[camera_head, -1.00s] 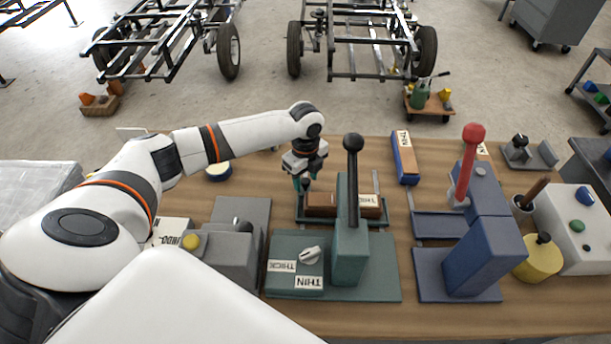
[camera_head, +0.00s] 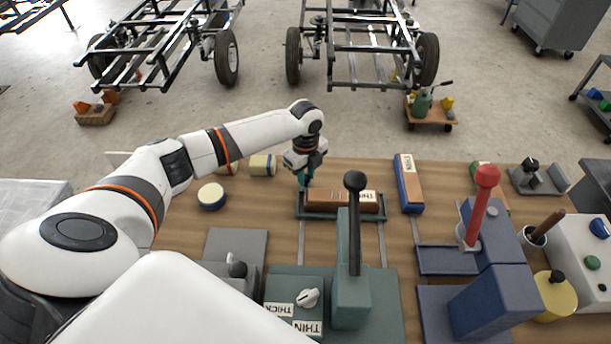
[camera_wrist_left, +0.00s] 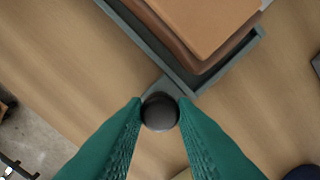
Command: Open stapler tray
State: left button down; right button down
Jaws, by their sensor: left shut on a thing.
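The green stapler (camera_head: 350,290) stands on the wooden table, with a black-knobbed lever and a dial between THICK and THIN labels. Its green tray (camera_head: 312,216) is slid out on two thin rails toward the table's far side, clear of the stapler body. A brown block with a THIN label (camera_head: 340,199) lies in the tray. My left gripper (camera_head: 303,180) is at the tray's far left corner. In the left wrist view, its green fingers are shut on the round dark knob (camera_wrist_left: 160,111) joined to the tray's edge (camera_wrist_left: 181,82). My right gripper is out of view.
A blue stapler (camera_head: 490,295) with a red-knobbed lever stands to the right. A blue-and-brown block (camera_head: 408,184) lies right of the tray. Yellowish cylinders (camera_head: 262,165) and a blue-and-cream round tin (camera_head: 211,196) stand left of my gripper. A grey device (camera_head: 232,270) sits left of the green stapler.

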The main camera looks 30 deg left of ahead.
pick_arm(q)
jog(key=shift+s+f, duration=0.1)
jog(key=shift+f, duration=0.1)
jog(key=shift+s+d+r, duration=0.15)
jog(key=shift+s, duration=0.05)
jog(key=c, duration=1.2)
grip_release()
jog(key=shift+s+d, duration=0.1)
jog(key=shift+s, duration=0.05)
jog(key=shift+r, duration=0.5)
notch_tip(320, 180, up, 11)
jog(key=shift+r+b, duration=0.1)
jog(key=shift+b, duration=0.45)
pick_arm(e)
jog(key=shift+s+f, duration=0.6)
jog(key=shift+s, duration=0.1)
